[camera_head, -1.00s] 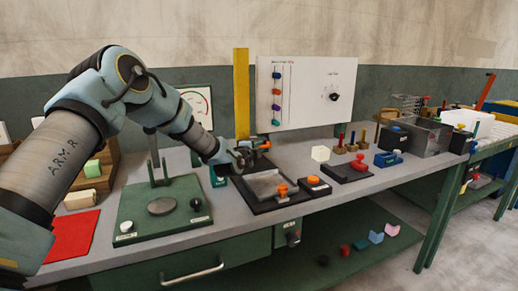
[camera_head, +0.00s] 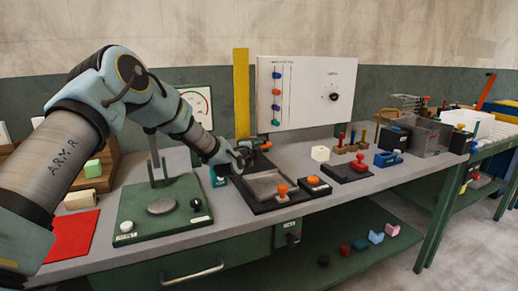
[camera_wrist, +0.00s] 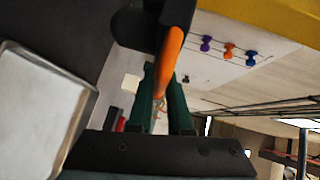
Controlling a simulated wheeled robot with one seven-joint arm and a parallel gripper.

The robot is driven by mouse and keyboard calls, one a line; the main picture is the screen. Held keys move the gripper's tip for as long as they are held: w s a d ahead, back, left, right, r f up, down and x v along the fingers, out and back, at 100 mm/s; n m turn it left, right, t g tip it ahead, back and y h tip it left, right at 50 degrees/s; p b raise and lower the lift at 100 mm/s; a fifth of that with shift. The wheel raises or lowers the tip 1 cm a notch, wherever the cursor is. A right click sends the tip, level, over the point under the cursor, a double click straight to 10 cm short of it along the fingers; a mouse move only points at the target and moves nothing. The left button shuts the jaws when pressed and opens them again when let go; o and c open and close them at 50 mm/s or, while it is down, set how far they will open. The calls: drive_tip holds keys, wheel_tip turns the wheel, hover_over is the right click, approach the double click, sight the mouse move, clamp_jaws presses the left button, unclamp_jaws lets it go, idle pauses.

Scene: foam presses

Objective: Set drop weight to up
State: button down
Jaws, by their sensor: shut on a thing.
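An orange handle (camera_wrist: 175,42) runs out from a dark block (camera_wrist: 138,26) beside the yellow column, which shows in the wrist view (camera_wrist: 285,14) and rises tall behind the bench in the head view (camera_head: 241,92). The dark block appears to be the drop weight. My gripper (camera_wrist: 165,88) has its two green fingers shut on the orange handle. In the head view my gripper (camera_head: 247,158) is low at the column's foot, and an orange tip (camera_head: 266,145) shows just right of it. Much of the weight is hidden there behind my gripper.
A dark base with a grey plate (camera_head: 268,184) and an orange knob (camera_head: 282,190) lies in front. An orange button box (camera_head: 314,181) stands right of it. A green press base (camera_head: 150,222) is to the left. A white panel (camera_head: 310,92) stands behind.

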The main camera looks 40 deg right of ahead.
wheel_tip(320, 180, up, 25)
idle(0.6)
drive_tip(key=shift+r, duration=0.15)
drive_tip(key=c, duration=0.8)
unclamp_jaws()
drive_tip(key=shift+c, duration=0.2)
drive_tip(key=shift+f, duration=0.3)
drive_tip(key=b+v, duration=0.4)
drive_tip(key=v, duration=0.7)
